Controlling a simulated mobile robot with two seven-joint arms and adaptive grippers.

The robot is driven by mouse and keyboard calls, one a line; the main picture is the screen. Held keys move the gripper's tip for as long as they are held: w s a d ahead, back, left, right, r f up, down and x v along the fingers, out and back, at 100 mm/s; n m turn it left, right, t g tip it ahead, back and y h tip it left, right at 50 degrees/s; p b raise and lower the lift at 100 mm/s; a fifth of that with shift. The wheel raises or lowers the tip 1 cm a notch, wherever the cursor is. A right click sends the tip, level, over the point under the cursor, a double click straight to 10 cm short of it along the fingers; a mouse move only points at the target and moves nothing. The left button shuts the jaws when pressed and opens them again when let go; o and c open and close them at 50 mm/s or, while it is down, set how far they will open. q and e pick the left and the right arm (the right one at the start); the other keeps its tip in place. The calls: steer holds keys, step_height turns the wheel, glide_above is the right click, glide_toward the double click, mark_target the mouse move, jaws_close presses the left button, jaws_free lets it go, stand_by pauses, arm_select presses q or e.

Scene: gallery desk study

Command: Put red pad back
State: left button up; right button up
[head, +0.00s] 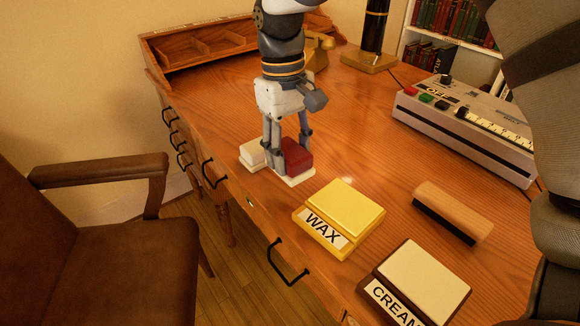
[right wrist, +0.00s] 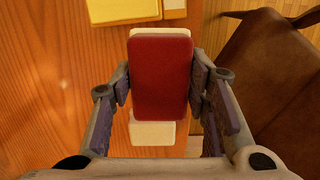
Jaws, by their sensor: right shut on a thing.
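The red pad (head: 298,155) is between the fingers of my right gripper (head: 286,145) in the head view. In the right wrist view the red pad (right wrist: 160,75) fills the space between both fingers of the gripper (right wrist: 160,85), which is shut on its sides. A white base (head: 297,181) shows below the pad's near edge, and a white block (head: 252,153) shows to its left. I cannot tell whether these are one piece, or whether the pad touches the white base. My left gripper is not in view.
A yellow WAX pad on its stand (head: 325,232) is close by at the right. Farther right are the CREAM stand (head: 385,296), a wooden brush (head: 452,212) and a grey machine (head: 465,135). A brown chair (head: 110,230) stands by the front edge.

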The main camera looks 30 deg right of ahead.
mark_target(292, 156)
steer(key=f, duration=0.1)
steer(key=w+d+f, duration=0.1)
steer(key=w+f, duration=0.1)
steer(key=shift+w+d+f, duration=0.1)
steer(key=shift+d+f, duration=0.15)
steer(key=shift+d, duration=0.15)
steer(key=shift+w+d+f+b, duration=0.1)
steer(key=shift+f+b, duration=0.1)
steer(key=shift+f, duration=0.65)
steer(key=shift+w+d+f+b, duration=0.1)
steer(key=shift+f+b, duration=0.1)
steer(key=shift+f, duration=0.65)
steer(key=shift+f, duration=0.2)
steer(key=o, duration=1)
steer(key=shift+o, duration=0.2)
steer(key=shift+r, duration=0.1)
steer(key=r, duration=0.4)
steer(key=w+r, duration=0.1)
steer(key=r, duration=0.7)
steer(key=shift+w, duration=0.2)
